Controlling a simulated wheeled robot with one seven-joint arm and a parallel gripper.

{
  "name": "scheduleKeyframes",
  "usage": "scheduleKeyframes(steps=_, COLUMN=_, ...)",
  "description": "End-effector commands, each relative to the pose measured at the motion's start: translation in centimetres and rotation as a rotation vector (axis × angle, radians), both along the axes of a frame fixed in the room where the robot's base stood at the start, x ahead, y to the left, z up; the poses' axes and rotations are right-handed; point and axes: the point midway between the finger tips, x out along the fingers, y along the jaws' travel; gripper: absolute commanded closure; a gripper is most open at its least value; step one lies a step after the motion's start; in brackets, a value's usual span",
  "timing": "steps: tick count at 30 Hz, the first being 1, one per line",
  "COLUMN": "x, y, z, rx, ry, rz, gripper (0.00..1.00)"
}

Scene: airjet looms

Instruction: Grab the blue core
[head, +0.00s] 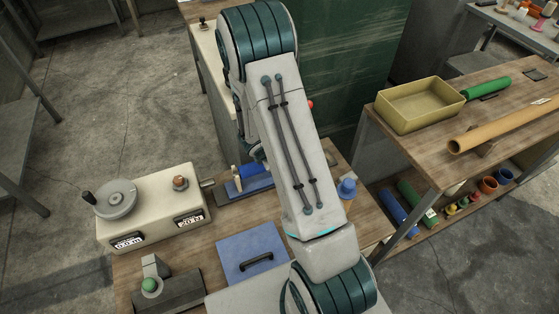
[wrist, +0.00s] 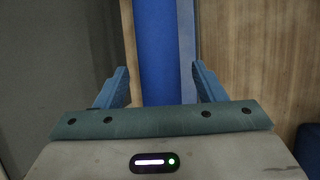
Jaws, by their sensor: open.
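The blue core (head: 247,171) is a blue cylinder above a blue cradle (head: 257,184) on the wooden bench, partly hidden behind my arm in the head view. In the wrist view the blue core (wrist: 158,45) runs up the picture from between my fingers. My gripper (wrist: 163,85) is open, with one blue finger on each side of the core. Gaps show between the fingers and the core, and I see no contact. In the head view my arm hides most of the gripper.
A beige machine with a handwheel (head: 152,210) stands left of the core. A blue plate with a black handle (head: 252,252) and a blue cup-like piece (head: 347,190) are on the bench. A second bench at right holds a yellow tray (head: 421,119).

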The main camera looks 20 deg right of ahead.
Motion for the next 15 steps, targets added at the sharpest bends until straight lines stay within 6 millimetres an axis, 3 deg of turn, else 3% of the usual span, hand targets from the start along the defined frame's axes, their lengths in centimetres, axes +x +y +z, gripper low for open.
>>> scheduleKeyframes(steps=8, x=0.12, y=-0.13, z=-0.33, rx=0.0, ry=-0.001, rz=0.001, gripper=0.37)
scheduleKeyframes(steps=14, x=0.12, y=-0.12, z=-0.32, rx=0.0, ry=-0.001, rz=0.001, gripper=0.87)
scheduleKeyframes(steps=15, x=0.12, y=-0.12, z=-0.32, rx=0.0, ry=-0.001, rz=0.001, gripper=0.91)
